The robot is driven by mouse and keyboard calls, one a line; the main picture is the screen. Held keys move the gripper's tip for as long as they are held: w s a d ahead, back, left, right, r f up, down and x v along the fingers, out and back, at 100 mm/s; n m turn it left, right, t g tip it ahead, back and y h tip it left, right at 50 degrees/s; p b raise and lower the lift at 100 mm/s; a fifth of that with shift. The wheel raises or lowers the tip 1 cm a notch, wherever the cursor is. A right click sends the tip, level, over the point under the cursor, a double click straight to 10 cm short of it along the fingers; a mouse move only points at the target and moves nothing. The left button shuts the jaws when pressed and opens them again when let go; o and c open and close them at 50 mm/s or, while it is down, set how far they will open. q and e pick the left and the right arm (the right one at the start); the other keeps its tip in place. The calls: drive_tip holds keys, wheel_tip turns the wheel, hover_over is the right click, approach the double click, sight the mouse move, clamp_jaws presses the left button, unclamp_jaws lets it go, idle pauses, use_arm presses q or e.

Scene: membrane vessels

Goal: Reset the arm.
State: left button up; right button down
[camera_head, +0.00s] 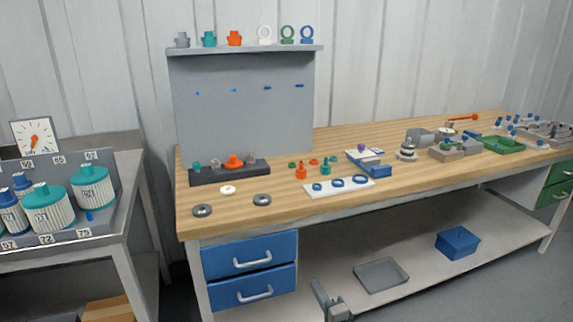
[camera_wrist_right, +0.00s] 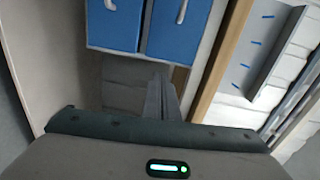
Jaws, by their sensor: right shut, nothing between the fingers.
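My right gripper (camera_head: 322,296) shows at the bottom edge of the head view, in front of the workbench and just right of its blue drawers. Its fingers are shut with nothing between them, and most of the arm is out of frame. In the right wrist view the closed fingers (camera_wrist_right: 160,98) point toward the space beside the blue drawers (camera_wrist_right: 140,25). They appear apart from the drawers. My left gripper is not in view.
The wooden workbench (camera_head: 410,180) carries several small parts, with a grey pegboard (camera_head: 243,105) at its back. Its lower shelf holds a grey tray (camera_head: 381,275) and a blue box (camera_head: 457,242). A side table with teal-lidded vessels (camera_head: 92,188) stands at left.

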drive_tip(key=s+d+f+n+g+h+p, duration=0.3)
drive_tip(key=s+f+n+g, duration=0.45)
drive_tip(key=s+f, duration=1.5)
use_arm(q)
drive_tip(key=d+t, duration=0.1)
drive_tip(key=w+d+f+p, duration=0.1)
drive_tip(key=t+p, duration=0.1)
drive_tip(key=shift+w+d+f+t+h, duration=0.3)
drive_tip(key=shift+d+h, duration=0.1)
use_arm(e)
drive_tip(key=s+d+f+n+g, duration=0.1)
drive_tip(key=s+d+f+n, duration=0.1)
drive_tip(key=s, duration=0.6)
drive_tip(key=s+d+f+n+g, duration=0.1)
drive_tip(key=s+f+n, duration=0.2)
drive_tip(key=s+f, duration=0.4)
drive_tip(key=s+d+f+n+g+h, duration=0.1)
drive_tip(key=s+d+f+n+g, duration=0.1)
drive_tip(key=s+f, duration=0.3)
drive_tip(key=s+n, duration=0.1)
drive_tip(key=s, duration=0.3)
drive_tip(key=shift+d+n, duration=0.3)
drive_tip(key=shift+n, duration=0.05)
drive_tip(key=shift+r, duration=0.1)
